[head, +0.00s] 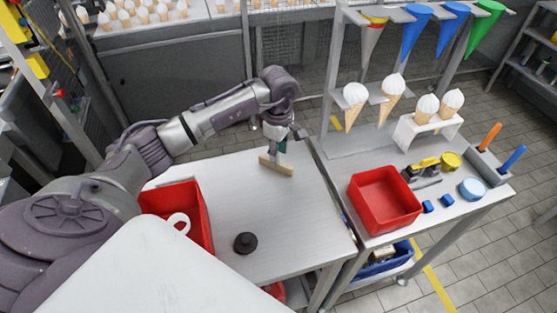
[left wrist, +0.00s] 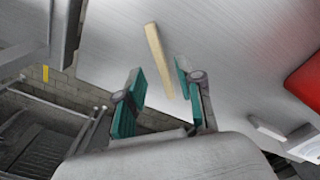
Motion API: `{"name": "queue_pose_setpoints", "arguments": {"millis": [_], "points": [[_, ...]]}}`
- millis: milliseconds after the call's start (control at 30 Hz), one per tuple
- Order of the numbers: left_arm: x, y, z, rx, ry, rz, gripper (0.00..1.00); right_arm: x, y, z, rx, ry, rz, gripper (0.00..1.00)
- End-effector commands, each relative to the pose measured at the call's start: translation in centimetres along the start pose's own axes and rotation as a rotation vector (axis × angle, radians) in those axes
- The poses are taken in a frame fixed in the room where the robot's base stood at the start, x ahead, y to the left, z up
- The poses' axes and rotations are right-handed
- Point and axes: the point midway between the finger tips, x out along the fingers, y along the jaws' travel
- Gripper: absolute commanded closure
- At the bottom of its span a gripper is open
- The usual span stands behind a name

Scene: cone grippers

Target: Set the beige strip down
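The beige strip (head: 276,167) is at the right part of the grey metal table, near its back edge, and looks to rest on the top. In the left wrist view the strip (left wrist: 159,60) shows lengthwise between and beyond the fingertips, with gaps on both sides. My left gripper (head: 280,146) points down just above the strip, partly in front of it. In the left wrist view the gripper's teal-padded fingers (left wrist: 158,84) are spread apart and touch nothing that I can see. My right gripper is in neither view.
A red bin (head: 203,205) with a white ring stands at the table's left. A black round knob-like object (head: 245,243) is at the front. On the right-hand table are a red tray (head: 364,214), small blue blocks and a white cone stand (head: 408,129). The table's middle is clear.

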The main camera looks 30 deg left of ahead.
Motion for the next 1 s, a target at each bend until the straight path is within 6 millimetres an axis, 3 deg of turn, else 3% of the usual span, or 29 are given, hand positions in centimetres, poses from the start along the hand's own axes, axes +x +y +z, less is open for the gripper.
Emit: {"name": "queue_pose_setpoints", "arguments": {"millis": [200,400,600,1000], "points": [[-4.6,0.1,0.0,-0.001,0.0,0.007,0.63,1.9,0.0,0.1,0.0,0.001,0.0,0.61],[-7.6,0.1,0.0,-0.001,0.0,0.003,0.63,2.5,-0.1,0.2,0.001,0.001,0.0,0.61],[-8.5,0.0,0.0,-0.001,0.0,0.001,0.63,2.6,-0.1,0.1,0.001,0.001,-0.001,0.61],[-8.4,0.0,0.0,-0.001,0.0,0.001,0.63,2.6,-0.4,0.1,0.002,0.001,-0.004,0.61]]}}
